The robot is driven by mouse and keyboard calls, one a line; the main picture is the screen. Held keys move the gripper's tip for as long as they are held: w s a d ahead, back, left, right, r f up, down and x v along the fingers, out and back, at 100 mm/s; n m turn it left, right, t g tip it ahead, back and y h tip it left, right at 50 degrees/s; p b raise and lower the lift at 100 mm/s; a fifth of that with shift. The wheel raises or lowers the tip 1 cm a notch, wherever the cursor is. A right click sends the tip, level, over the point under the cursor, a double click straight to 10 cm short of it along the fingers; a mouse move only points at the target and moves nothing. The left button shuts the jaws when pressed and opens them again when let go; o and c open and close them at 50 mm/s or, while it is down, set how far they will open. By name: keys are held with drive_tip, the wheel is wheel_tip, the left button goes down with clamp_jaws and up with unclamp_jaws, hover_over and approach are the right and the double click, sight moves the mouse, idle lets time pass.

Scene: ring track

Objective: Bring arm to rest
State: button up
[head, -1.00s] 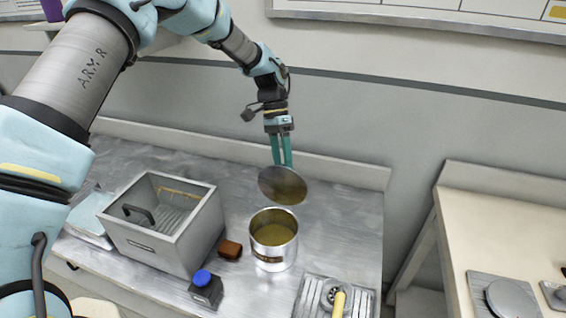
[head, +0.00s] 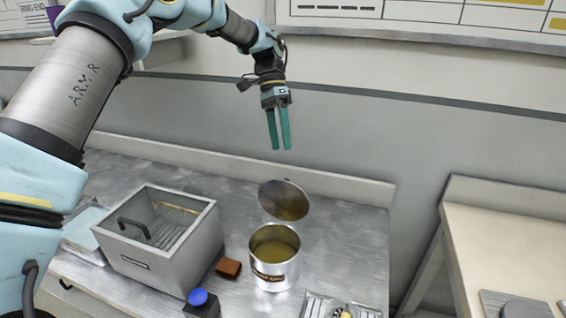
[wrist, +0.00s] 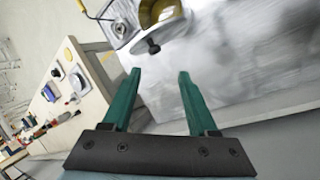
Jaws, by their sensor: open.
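My gripper (head: 279,148) is open and empty, its green fingers pointing down in the air above the metal bench (head: 345,235). Its two fingers also show in the wrist view (wrist: 155,75), with nothing between them. Below it in the head view, a round metal lid (head: 284,200) stands tilted behind the open metal can (head: 273,272), apart from the fingers. The can holds a yellowish content. My arm reaches in from the left and bends over at the top.
A pale table (head: 520,240) is at the right. A wall board (head: 430,15) hangs behind.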

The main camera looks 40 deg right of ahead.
drive_tip(key=shift+w+d+r, duration=0.1)
drive_tip(key=shift+w+r, duration=0.15)
drive_tip(key=shift+r, duration=0.35)
drive_tip(key=w+a+n+t+h, duration=0.15)
drive_tip(key=w+a+n, duration=0.35)
drive_tip(key=a, duration=0.8)
drive_tip(key=w+a+n+t, duration=0.2)
drive_tip(key=w+a+n, duration=0.25)
drive_tip(key=a, duration=0.95)
drive_tip(key=s+a+f+n+t, duration=0.1)
drive_tip(key=s+a+n, duration=0.3)
drive_tip(key=a, duration=0.6)
drive_tip(key=s+a+f+n+t, duration=0.2)
drive_tip(key=s+a+n, duration=0.2)
drive_tip(key=a, duration=0.7)
drive_tip(key=shift+s+a+n, duration=0.2)
drive_tip(key=shift+s+n, duration=0.05)
drive_tip(key=shift+n, duration=0.1)
drive_tip(key=shift+h, duration=0.25)
